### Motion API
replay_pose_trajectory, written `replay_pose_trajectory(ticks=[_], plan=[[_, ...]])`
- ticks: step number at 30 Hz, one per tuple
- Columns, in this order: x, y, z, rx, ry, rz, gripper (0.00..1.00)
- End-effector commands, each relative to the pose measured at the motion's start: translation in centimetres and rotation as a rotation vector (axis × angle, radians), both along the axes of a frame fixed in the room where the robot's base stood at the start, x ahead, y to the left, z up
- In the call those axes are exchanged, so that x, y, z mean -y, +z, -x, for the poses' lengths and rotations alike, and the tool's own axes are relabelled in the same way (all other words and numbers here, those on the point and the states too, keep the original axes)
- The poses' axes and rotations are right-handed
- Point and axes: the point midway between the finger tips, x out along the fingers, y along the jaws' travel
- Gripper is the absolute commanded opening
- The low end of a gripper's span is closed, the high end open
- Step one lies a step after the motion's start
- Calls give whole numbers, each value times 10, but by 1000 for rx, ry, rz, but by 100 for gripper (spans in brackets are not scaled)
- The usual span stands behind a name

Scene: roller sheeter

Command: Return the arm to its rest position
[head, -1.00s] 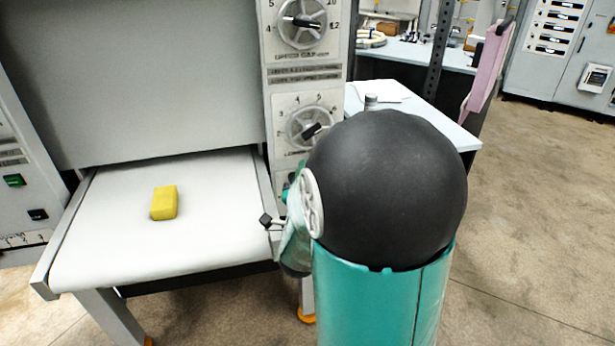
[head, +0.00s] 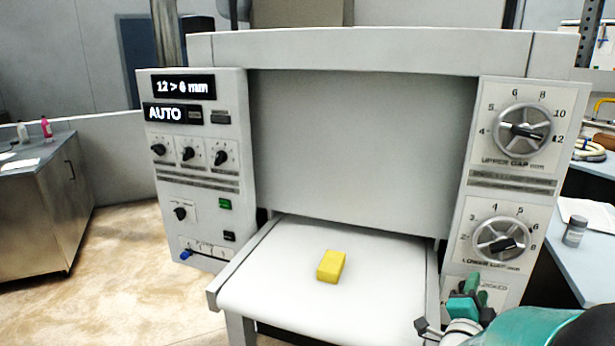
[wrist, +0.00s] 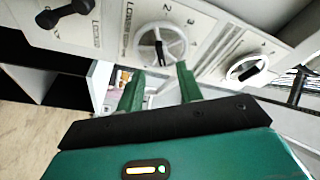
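My gripper (head: 470,290) shows at the lower right of the head view, in front of the lower part of the sheeter's right control panel (head: 530,85). In the wrist view my gripper (wrist: 159,90) has its two green fingers apart, with no object held between them. The upper gap dial (head: 523,129) and lower gap dial (head: 501,244) are above it in the head view. Two white dials (wrist: 160,43) also show beyond the fingers in the wrist view. My arm partly hides the panel's bottom, where the letters "OCKED" can be read.
A yellow block (head: 331,266) lies on the sheeter's white bed (head: 290,300). The left panel's display (head: 184,87) reads "12 > 6 mm" and "AUTO". A blue-topped bench (head: 590,260) is close on the right. Open floor (head: 120,260) lies to the left.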

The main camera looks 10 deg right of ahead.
Motion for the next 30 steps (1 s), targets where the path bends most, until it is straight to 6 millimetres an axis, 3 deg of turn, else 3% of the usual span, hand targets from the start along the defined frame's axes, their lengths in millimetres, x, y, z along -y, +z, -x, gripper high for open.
replay_pose_trajectory(ticks=[7,14,21,25,30], plan=[[-73,9,-24,-321,247,25,36],[-146,12,-9,-653,501,130,36],[-209,14,47,-990,765,303,36],[-231,15,91,-1167,900,409,36],[-244,17,143,-1343,1032,516,36]])
